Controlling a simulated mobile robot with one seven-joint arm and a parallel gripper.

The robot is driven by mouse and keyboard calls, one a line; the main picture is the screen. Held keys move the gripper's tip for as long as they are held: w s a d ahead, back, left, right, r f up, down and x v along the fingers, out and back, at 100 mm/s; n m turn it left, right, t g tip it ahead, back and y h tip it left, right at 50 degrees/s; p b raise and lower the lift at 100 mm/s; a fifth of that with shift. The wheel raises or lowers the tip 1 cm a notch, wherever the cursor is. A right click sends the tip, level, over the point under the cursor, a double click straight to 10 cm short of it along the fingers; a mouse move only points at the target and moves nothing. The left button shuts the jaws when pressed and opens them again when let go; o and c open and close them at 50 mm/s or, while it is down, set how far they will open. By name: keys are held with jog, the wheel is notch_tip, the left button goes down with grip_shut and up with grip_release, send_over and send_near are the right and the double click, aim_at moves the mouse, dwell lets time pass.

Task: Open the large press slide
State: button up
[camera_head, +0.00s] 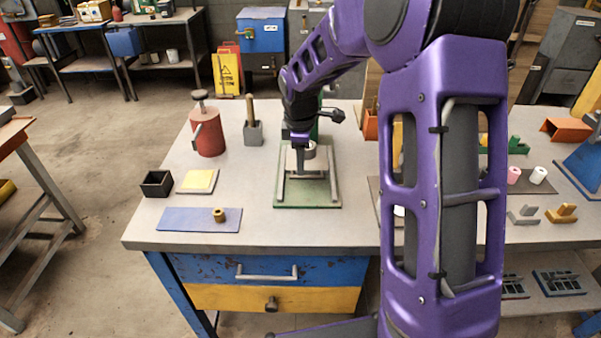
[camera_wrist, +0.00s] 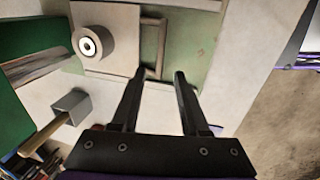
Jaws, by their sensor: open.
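The large press has a green base (camera_head: 306,206) with pale rails, standing at the middle of the workbench. Its slide is a pale plate (camera_wrist: 105,42) bearing a round cylinder (camera_wrist: 93,44) with a hole in its top. A thin loop-shaped handle (camera_wrist: 161,45) sticks out from the plate's edge in the wrist view. My gripper (camera_wrist: 160,74) is open, its two dark fingers apart and pointing at the handle's end. Nothing is held. Whether a finger touches the handle, I cannot tell. In the head view my wrist is above the press and hides part of it.
A red cylinder jar (camera_head: 208,139), a grey holder with a wooden handle (camera_head: 253,133), a black box (camera_head: 157,183) and a blue mat (camera_head: 190,219) stand left of the press. Clear tabletop lies in front of the base. My arm covers the right side.

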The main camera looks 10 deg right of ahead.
aim_at(300, 178)
jog(key=shift+w+f, duration=0.25)
jog(key=shift+f, duration=0.9)
jog(key=shift+w+f, duration=0.2)
jog(key=shift+f, duration=0.9)
jog(key=shift+c, duration=0.2)
jog(key=shift+d, duration=0.1)
grip_shut()
